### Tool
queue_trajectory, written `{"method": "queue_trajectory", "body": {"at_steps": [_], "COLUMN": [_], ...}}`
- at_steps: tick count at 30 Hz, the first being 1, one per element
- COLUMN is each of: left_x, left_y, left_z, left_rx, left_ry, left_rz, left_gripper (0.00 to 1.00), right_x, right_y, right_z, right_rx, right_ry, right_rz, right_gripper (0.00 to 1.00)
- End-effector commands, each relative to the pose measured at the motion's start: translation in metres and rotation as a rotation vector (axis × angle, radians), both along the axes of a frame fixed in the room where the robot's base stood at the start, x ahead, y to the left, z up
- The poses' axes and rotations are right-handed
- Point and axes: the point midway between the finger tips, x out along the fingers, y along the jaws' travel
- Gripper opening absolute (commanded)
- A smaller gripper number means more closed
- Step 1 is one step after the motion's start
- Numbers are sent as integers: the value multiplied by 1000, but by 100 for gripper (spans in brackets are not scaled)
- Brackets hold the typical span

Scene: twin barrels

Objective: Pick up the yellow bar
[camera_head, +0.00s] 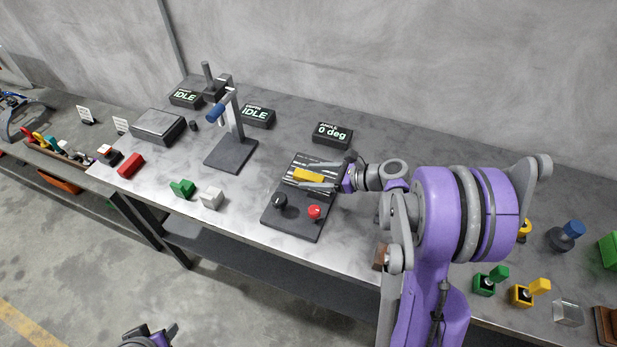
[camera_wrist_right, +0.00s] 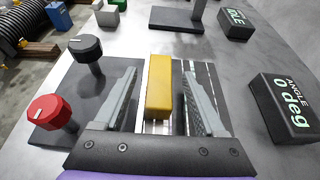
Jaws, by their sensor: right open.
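The yellow bar (camera_head: 309,176) lies on the dark panel (camera_head: 288,226) with the knobs, in the middle of the table. In the right wrist view the yellow bar (camera_wrist_right: 159,88) sits between the two fingers of my right gripper (camera_wrist_right: 155,100), with a gap on each side. My right gripper (camera_head: 318,179) is open and reaches in from the right. Whether the bar's underside touches the panel cannot be told. My left gripper (camera_head: 150,338) shows only in part at the bottom edge, away from the table; its jaws are unclear.
The panel carries a black knob (camera_head: 279,200) and a red knob (camera_head: 315,212). An angle display (camera_head: 332,134) reading 0 deg stands behind it. A press stand (camera_head: 233,150), a green block (camera_head: 182,188) and a white block (camera_head: 212,197) stand left. The front left tabletop is mostly clear.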

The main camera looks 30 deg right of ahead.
Motion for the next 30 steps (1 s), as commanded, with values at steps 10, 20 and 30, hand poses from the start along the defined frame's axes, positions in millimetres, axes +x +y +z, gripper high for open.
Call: {"method": "queue_trajectory", "body": {"at_steps": [10,20,30], "left_x": [0,0,0], "left_y": [0,0,0], "left_z": [0,0,0], "left_rx": [0,0,0], "left_ry": [0,0,0], "left_rz": [0,0,0], "left_gripper": [50,50,50], "right_x": [0,0,0], "right_y": [0,0,0], "right_z": [0,0,0], "right_rx": [0,0,0], "right_ry": [0,0,0], "right_rz": [0,0,0], "right_gripper": [33,0,0]}}
